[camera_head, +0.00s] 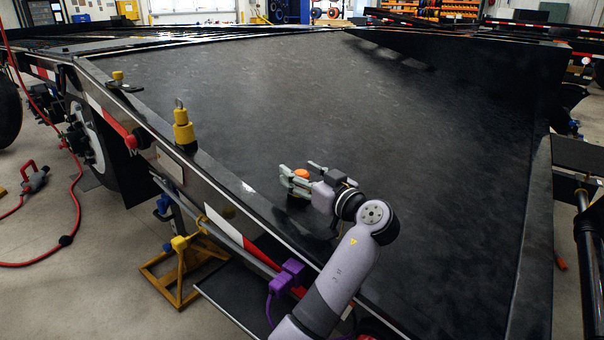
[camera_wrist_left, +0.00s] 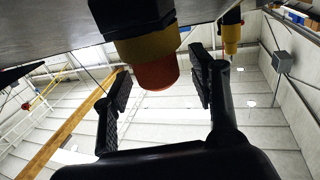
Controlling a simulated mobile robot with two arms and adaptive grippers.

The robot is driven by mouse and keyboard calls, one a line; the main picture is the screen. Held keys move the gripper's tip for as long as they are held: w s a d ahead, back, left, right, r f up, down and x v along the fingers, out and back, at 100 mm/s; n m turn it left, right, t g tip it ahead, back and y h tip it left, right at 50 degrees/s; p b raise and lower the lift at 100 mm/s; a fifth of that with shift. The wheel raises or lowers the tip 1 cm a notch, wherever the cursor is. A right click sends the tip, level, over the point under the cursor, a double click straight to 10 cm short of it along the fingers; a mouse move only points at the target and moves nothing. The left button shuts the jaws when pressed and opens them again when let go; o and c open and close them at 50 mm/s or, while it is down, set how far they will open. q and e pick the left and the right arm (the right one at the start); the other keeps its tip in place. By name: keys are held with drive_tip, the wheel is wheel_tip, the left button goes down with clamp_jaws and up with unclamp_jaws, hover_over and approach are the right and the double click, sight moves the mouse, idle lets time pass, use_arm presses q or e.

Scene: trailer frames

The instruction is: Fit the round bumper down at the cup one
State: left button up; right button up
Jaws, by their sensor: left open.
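A round piece with an orange-red end, a yellow band and a black part (camera_wrist_left: 155,72) shows in the left wrist view, likely the bumper. Its orange top (camera_head: 302,173) shows in the head view, standing on the dark deck. My left gripper (camera_head: 296,180) is at this piece, low over the deck. In the left wrist view the black fingers (camera_wrist_left: 160,88) are apart, one to each side of the orange end, with gaps visible. The fingers partly hide the piece in the head view. I cannot tell which part is the cup. My right gripper is not in view.
A yellow cylinder with a pin on top (camera_head: 183,130) stands at the deck's left edge. A yellow-topped dark fitting (camera_head: 118,80) is farther back on that edge. The dark deck (camera_head: 300,90) is mostly clear. A raised dark wall (camera_head: 490,75) bounds the right.

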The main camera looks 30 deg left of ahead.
use_arm(q)
drive_tip(key=v, duration=1.2)
